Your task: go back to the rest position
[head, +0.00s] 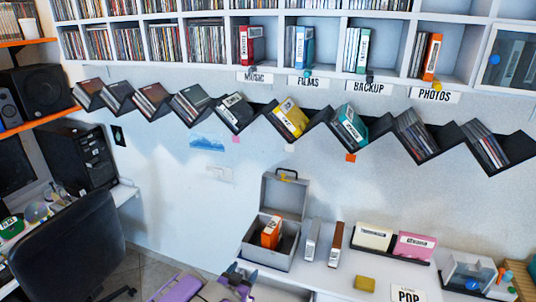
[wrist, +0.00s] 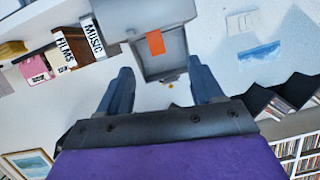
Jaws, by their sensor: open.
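My gripper (wrist: 162,82) is open and empty in the wrist view, its two dark blue fingers apart with no object between them. In the head view my gripper (head: 240,277) shows at the bottom, just in front of the white table and below the open grey box (head: 265,262). An orange case (head: 271,230) stands inside that box. In the upside-down wrist view the grey box (wrist: 178,70) lies beyond the fingertips, with the orange case (wrist: 155,42) in it. The gripper appears apart from both.
The white table (head: 335,280) also holds two upright binders, cream and pink boxes, a yellow block (head: 365,283) and a POP sign. A zigzag disc shelf (head: 310,122) spans the wall. A black chair (head: 75,245) stands left; some floor shows between chair and table.

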